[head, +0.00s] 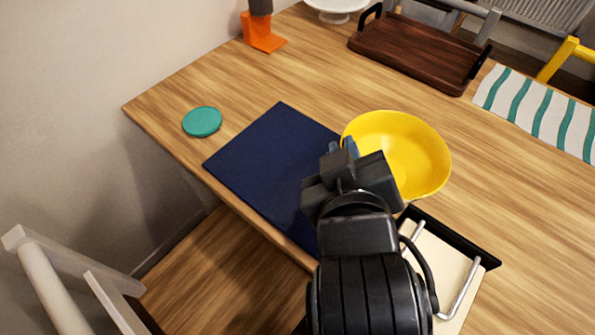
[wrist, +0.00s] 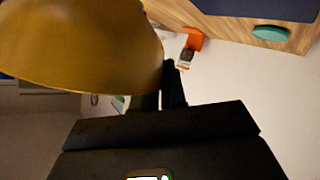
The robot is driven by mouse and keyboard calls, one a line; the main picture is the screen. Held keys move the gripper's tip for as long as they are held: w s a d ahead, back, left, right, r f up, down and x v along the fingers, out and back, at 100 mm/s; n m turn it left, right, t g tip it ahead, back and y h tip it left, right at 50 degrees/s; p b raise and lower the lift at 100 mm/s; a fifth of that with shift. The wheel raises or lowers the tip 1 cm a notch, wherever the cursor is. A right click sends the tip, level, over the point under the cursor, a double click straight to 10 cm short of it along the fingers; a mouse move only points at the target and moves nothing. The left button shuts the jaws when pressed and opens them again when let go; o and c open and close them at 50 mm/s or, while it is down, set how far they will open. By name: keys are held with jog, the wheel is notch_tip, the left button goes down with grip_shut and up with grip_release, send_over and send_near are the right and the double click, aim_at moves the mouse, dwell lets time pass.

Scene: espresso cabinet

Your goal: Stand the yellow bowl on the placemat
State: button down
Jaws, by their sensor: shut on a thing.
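The yellow bowl (head: 412,150) is upright and overlaps the right edge of the dark blue placemat (head: 262,160) in the head view. My gripper (head: 343,150) is shut on the left side of the bowl's rim. In the wrist view the bowl (wrist: 80,45) fills the upper left, and my gripper's dark fingers (wrist: 166,88) meet its edge. I cannot tell how far the bowl is above the table. My arm hides the near right part of the placemat.
A teal coaster (head: 202,121) lies left of the placemat. A black-edged tray with metal handles (head: 462,285) is at the near right. A dark wooden tray (head: 420,50), an orange object (head: 262,38) and a striped cloth (head: 545,112) are farther back. Bare table lies behind the placemat.

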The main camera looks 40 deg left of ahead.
jog(key=shift+s+a+f+b, duration=0.15)
jog(key=shift+a+f+b, duration=0.35)
jog(key=shift+a+f, duration=4.85)
jog(key=shift+a+r, duration=0.1)
jog(key=c, duration=1.2)
grip_release()
jog(key=v, duration=1.2)
